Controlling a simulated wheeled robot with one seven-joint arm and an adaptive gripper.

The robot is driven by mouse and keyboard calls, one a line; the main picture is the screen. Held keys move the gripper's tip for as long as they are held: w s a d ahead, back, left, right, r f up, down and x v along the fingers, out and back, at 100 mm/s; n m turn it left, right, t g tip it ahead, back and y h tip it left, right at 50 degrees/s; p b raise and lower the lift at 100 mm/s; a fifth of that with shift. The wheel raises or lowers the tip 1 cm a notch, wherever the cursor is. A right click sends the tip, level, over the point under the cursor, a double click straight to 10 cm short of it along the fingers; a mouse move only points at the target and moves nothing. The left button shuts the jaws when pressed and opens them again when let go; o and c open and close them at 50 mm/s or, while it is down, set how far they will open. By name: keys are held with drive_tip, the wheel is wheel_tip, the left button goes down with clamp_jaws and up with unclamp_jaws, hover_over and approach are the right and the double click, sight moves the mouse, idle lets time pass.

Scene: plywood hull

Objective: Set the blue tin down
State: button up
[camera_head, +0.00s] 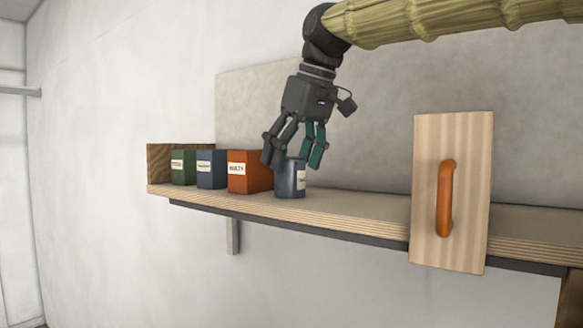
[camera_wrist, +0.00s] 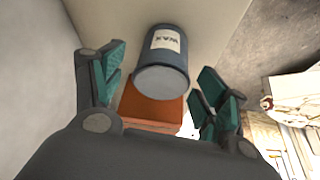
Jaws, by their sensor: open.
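The blue tin (camera_head: 287,178) is a dark blue cylinder with a white label. It stands upright on the plywood shelf (camera_head: 345,214), just right of the orange-red box (camera_head: 246,171). In the wrist view the tin (camera_wrist: 160,72) lies ahead between the fingers, its label uppermost in the picture. My gripper (camera_head: 293,158) is open, reaching down from above with its fingertips around the tin's upper part. In the wrist view gaps show between the tin and the fingers of my gripper (camera_wrist: 160,85).
A blue box (camera_head: 210,169) and a green box (camera_head: 183,168) stand farther left, by the shelf's end board (camera_head: 158,162). A wooden panel (camera_head: 475,190) with an orange handle (camera_head: 446,198) covers part of the shelf front at right. Bare shelf lies between tin and panel.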

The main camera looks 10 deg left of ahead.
drive_tip(key=b+v, duration=0.2)
drive_tip(key=v, duration=0.8)
drive_tip(key=shift+s+r, duration=0.2)
drive_tip(key=shift+s, duration=0.05)
drive_tip(key=shift+d, duration=0.1)
idle(1.7)
